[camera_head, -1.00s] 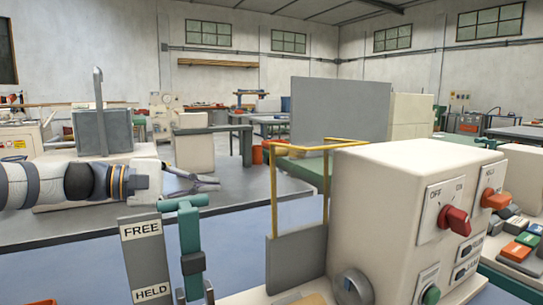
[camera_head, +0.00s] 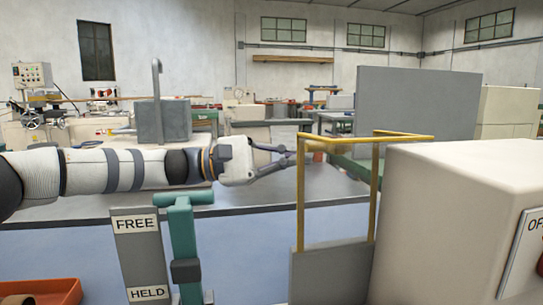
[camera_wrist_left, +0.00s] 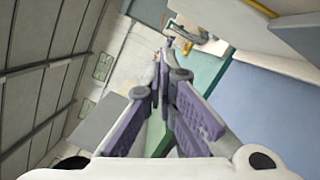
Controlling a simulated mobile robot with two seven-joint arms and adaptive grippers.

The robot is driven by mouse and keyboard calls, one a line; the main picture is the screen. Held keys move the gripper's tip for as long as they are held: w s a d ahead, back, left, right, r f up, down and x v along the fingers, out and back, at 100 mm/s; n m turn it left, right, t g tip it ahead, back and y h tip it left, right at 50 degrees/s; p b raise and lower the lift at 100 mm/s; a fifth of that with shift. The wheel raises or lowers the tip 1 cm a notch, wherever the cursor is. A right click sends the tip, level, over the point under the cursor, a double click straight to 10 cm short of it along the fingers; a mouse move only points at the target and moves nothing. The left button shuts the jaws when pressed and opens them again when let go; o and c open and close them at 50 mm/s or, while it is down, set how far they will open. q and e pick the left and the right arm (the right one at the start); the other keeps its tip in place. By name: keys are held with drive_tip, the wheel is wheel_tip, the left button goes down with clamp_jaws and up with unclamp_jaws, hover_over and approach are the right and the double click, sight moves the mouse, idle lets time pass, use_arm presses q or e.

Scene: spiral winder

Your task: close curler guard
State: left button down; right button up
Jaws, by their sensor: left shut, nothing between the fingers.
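The curler guard looks to be the yellow tube frame (camera_head: 377,190) with a grey plate (camera_head: 325,275) at its foot. It stands upright beside a cream machine housing (camera_head: 460,200) in the head view. My left gripper (camera_head: 289,156) reaches in from the left, its fingertips close to the left post of the yellow frame in the picture. I cannot tell whether they touch it. In the left wrist view the purple-padded fingers (camera_wrist_left: 166,75) come together at the tips with nothing held. My right gripper is not in view.
A green lever (camera_head: 183,240) stands beside a grey plate marked FREE and HELD (camera_head: 139,255), below my left forearm. A red-orange tray (camera_head: 45,292) sits at lower left. A grey box with a tall handle (camera_head: 163,121) is behind my arm.

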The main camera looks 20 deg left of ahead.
use_arm(q)
drive_tip(key=s+d+r, duration=0.1)
drive_tip(key=s+d+r+p, duration=0.1)
drive_tip(key=d, duration=0.1)
drive_tip(key=shift+s+d, duration=0.15)
drive_tip(key=shift+s, duration=0.05)
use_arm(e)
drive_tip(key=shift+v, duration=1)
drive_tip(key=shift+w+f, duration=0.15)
use_arm(q)
drive_tip(key=shift+r, duration=0.1)
